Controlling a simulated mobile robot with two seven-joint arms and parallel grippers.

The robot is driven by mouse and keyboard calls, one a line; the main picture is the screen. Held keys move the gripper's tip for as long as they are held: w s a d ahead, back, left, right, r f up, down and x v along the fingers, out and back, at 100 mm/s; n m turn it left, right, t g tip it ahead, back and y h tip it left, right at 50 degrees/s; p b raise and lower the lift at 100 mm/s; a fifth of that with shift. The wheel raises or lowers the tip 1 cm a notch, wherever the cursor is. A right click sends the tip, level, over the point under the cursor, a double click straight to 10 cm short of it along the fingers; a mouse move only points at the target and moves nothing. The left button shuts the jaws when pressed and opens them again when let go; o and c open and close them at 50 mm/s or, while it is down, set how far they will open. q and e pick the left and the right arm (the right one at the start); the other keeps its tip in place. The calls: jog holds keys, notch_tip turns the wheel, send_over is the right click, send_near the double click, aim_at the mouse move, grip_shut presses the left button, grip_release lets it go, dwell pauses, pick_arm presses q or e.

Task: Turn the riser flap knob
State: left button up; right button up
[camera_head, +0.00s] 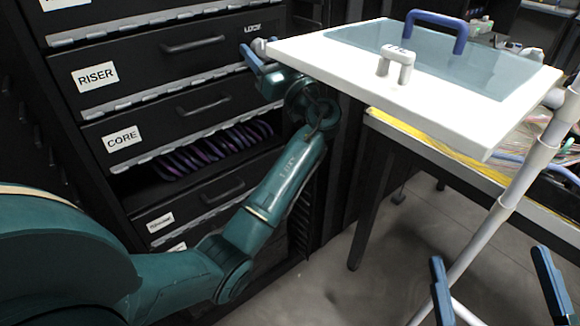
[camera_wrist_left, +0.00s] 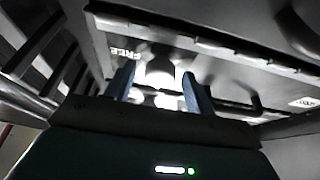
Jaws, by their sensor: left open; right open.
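The riser flap (camera_head: 140,68) is a black panel with a white RISER label and a bar handle, on the cabinet at left in the head view. A pale knob (camera_head: 260,46) shows at its right end, partly hidden by my left gripper (camera_head: 254,60). In the left wrist view the bright, rounded knob (camera_wrist_left: 160,72) lies between the open fingers of my left gripper (camera_wrist_left: 162,88). I cannot tell whether the fingers touch it. Small lettering beside the knob reads like FREE in the wrist view. My right gripper (camera_head: 495,285) is open and empty at lower right, over the floor.
The CORE flap (camera_head: 170,118) is below, with purple coiled cables (camera_head: 215,150) under it. A white board (camera_head: 450,115) with a blue handle (camera_head: 437,20) stands close to the right of my left gripper. A pale pole (camera_head: 510,190) rises near my right gripper.

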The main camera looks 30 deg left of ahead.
pick_arm(q)
jog(key=shift+r+m+t+h+p, duration=0.25)
jog(key=shift+m+p, duration=0.35)
jog(key=shift+p, duration=0.8)
jog(key=shift+m+t+h+p, duration=0.1)
jog(key=shift+m+t+p, duration=0.4)
jog(key=shift+p, duration=0.9)
jog(key=shift+r+m+t+h+p, duration=0.15)
jog(key=shift+m+p, duration=0.55)
jog(key=shift+p, duration=0.7)
jog(key=shift+s+d+f+b, duration=0.25)
jog(key=shift+d+f+b, duration=0.15)
jog(key=shift+f+b, duration=0.1)
jog(key=shift+s+d+f+b, duration=0.2)
jog(key=shift+d+f+b, duration=0.2)
jog(key=shift+f+b, duration=0.1)
jog(key=b+v, duration=0.2)
jog(key=v, duration=0.9)
notch_tip(320, 180, down, 11)
jog(key=s+m+t+h+p, duration=0.2)
jog(key=m+h+p, duration=0.5)
jog(key=m+h, duration=0.15)
jog(key=s+d+f+m+g+h+p, duration=0.2)
jog(key=s+d+f+m+h+p, duration=0.1)
jog(key=s+f+h+p, duration=0.3)
jog(key=shift+s+d+h, duration=0.55)
jog(key=shift+s+h, duration=0.7)
jog(key=shift+s, duration=0.3)
